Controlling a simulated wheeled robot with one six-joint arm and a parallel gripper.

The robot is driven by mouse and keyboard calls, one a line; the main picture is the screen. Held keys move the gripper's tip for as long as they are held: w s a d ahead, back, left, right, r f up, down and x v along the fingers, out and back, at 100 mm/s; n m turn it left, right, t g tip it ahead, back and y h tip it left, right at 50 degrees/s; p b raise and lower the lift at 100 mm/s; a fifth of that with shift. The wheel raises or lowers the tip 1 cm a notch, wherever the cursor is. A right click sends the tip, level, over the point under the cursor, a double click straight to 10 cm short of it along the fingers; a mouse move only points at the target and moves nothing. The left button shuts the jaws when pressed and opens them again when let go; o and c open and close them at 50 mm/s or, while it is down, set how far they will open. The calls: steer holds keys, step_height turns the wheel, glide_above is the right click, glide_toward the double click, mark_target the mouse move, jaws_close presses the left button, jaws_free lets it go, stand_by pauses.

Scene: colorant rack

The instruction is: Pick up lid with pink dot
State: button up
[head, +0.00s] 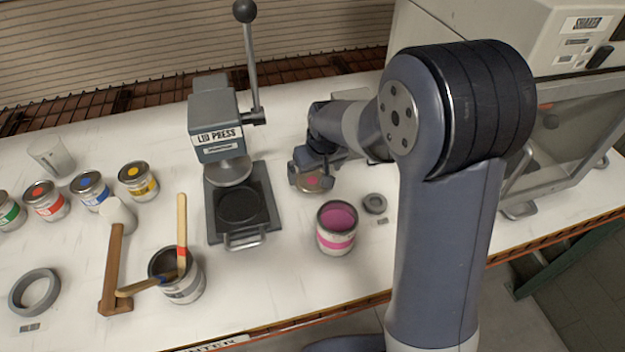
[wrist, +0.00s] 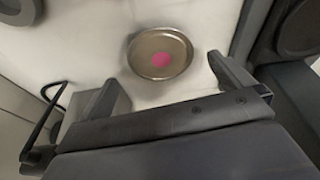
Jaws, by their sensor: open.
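The lid with the pink dot (wrist: 161,54) is a round, shallow metal disc lying flat on the white counter, its pink dot facing up. It also shows in the head view (head: 313,182), right of the lid press and partly covered by my gripper (head: 310,172). In the wrist view my gripper (wrist: 168,84) is open and empty, with one finger to the left of the lid and one to the right. The lid lies a little beyond the fingertips there, and I see no contact. The exact height of the fingers above the counter is hard to tell.
The lid press (head: 215,130) with its tall lever stands close left of my gripper. A can with sticks (head: 180,277) and several colorant cans are further left.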

mark_target(312, 180)
steer(key=shift+p+x, duration=0.4)
steer(key=shift+x, duration=1.6)
steer(key=shift+c, duration=0.6)
steer(key=c, duration=0.7)
